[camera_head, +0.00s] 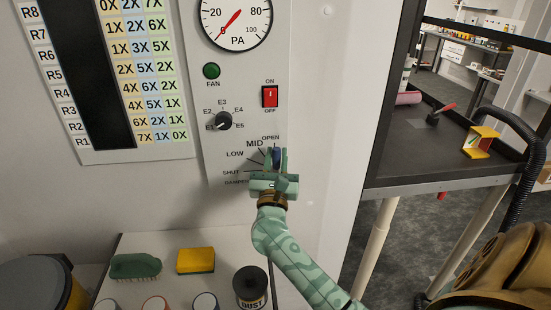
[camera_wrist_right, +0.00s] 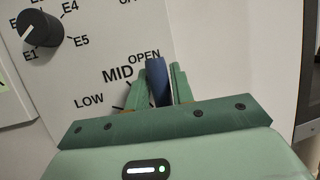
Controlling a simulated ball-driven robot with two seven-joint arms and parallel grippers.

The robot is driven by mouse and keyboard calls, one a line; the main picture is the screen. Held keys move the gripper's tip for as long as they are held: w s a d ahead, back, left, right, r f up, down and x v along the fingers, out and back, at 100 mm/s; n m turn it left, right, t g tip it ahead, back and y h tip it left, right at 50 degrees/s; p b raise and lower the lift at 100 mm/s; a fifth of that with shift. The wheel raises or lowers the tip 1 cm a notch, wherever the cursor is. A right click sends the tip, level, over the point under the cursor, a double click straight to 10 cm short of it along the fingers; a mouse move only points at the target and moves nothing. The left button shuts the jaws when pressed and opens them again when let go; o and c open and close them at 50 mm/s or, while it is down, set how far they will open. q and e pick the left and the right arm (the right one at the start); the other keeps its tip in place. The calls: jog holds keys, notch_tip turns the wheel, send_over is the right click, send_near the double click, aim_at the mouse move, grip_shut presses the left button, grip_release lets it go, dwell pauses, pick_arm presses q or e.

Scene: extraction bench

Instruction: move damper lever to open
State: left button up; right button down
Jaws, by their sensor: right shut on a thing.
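The damper lever shows as a dark blue handle (camera_head: 276,158) on the white control panel, in front of the marks SHUT, LOW, MID and OPEN. In the head view its tip lies just under the word OPEN. My right gripper (camera_head: 277,162) is shut on the lever. In the right wrist view the blue lever (camera_wrist_right: 158,82) stands between the two green fingers (camera_wrist_right: 165,88), just right of and below the word OPEN. The lever's pivot is hidden behind my gripper. My left gripper is not in view.
Above are the selector knob (camera_head: 224,121), the red switch (camera_head: 270,96), the green fan button (camera_head: 211,71) and the gauge (camera_head: 233,18). Below, a shelf holds a green brush (camera_head: 136,266), a yellow sponge (camera_head: 196,261) and a dust pot (camera_head: 250,287). A dark table (camera_head: 400,172) stands right.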

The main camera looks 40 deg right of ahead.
jog(key=c, duration=1.2)
grip_release()
jog(key=b+v, duration=0.2)
jog(key=v, duration=1.4)
jog(key=shift+f+b, duration=0.2)
jog(key=shift+b, duration=0.2)
jog(key=shift+s+a, duration=0.1)
